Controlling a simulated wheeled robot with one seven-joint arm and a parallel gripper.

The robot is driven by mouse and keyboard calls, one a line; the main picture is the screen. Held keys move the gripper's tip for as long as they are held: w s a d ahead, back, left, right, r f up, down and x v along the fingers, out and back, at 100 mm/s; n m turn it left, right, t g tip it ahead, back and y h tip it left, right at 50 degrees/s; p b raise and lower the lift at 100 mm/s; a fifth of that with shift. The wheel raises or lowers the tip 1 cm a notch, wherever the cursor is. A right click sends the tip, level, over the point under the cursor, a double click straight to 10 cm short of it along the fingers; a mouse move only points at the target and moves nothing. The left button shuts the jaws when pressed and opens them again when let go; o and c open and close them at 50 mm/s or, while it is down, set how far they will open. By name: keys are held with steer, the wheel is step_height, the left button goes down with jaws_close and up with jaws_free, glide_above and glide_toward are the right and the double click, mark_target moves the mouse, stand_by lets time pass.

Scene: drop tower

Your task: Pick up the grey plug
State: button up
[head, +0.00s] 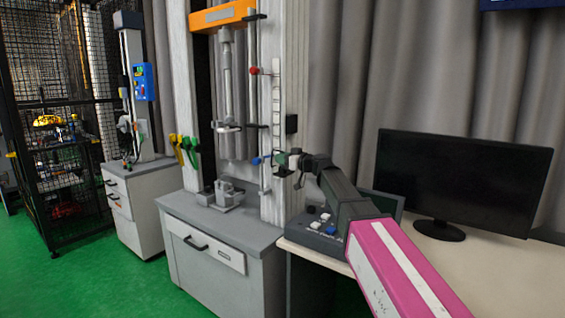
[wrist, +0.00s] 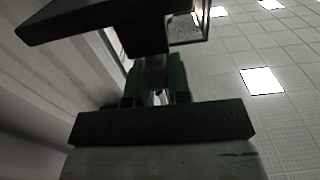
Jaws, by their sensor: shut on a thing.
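My gripper (head: 284,160) reaches the right-hand column of the drop tower, at the lower end of its pale slotted strip. In the wrist view its two green fingers (wrist: 156,94) are closed around a small grey piece, which appears to be the grey plug (wrist: 153,73). The fingers and wrist hide most of the plug in the head view. A large dark block (wrist: 95,18) lies just beyond the fingers in the wrist view. I cannot tell whether the plug touches it or is free of the column.
The drop tower with its orange top (head: 222,15) stands on a grey cabinet (head: 225,232). A monitor (head: 462,178) and a button box (head: 318,232) stand on the desk at right.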

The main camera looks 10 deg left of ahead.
step_height(320, 180, up, 4)
steer(key=shift+a+f, duration=0.1)
steer(key=shift+f, duration=0.1)
steer(key=s+a+r, duration=0.6)
steer(key=a, duration=0.3)
steer(key=w+d+f, duration=0.2)
steer(key=d, duration=0.1)
steer(key=w+d+f, duration=0.2)
steer(key=d, duration=0.1)
steer(key=w+d+f, duration=0.2)
steer(key=d, duration=0.1)
steer(key=shift+d+f, duration=0.1)
steer(key=shift+f, duration=0.3)
steer(key=shift+f, duration=0.1)
steer(key=shift+f, duration=1.6)
steer(key=shift+f, duration=0.2)
steer(key=o, duration=0.8)
